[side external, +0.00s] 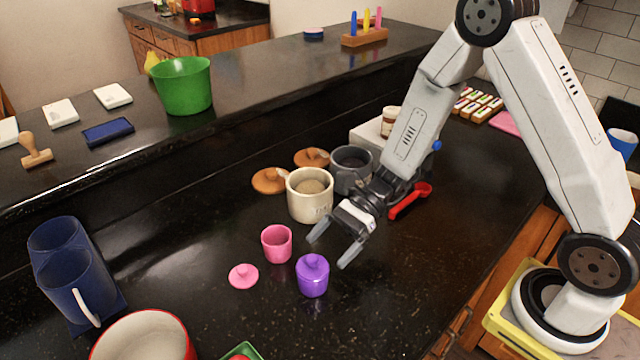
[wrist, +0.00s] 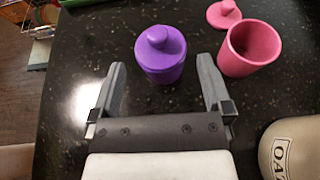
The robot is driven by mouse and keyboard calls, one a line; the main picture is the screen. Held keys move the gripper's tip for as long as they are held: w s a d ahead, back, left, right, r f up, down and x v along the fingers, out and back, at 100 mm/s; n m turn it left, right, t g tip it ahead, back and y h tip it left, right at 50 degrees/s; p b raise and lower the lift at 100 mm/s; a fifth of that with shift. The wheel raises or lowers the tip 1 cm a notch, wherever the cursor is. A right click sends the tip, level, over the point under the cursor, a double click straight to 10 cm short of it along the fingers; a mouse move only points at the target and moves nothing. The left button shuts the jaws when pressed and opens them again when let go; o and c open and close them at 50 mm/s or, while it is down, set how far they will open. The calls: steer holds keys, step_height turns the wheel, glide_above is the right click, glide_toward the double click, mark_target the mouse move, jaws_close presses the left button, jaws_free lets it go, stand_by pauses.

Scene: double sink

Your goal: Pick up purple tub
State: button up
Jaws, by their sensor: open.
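The purple tub (side external: 312,280) stands upright on the black counter, with its knobbed purple lid on. In the wrist view both fingers of my gripper (wrist: 162,66) are spread apart. Neither finger appears to touch the tub.
A pink tub (side external: 277,245) stands open close by, with its pink lid (side external: 243,276) lying beside it. A cream jar (side external: 310,196) and a grey jar (side external: 350,170) stand behind. A red scoop (side external: 410,201) lies near my wrist. Counter right of the purple tub is clear.

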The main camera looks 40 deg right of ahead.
mark_target(312, 262)
steer(key=shift+x, duration=2.55)
steer(key=c, duration=1)
steer(key=shift+r, duration=0.15)
steer(key=shift+r, duration=4.9)
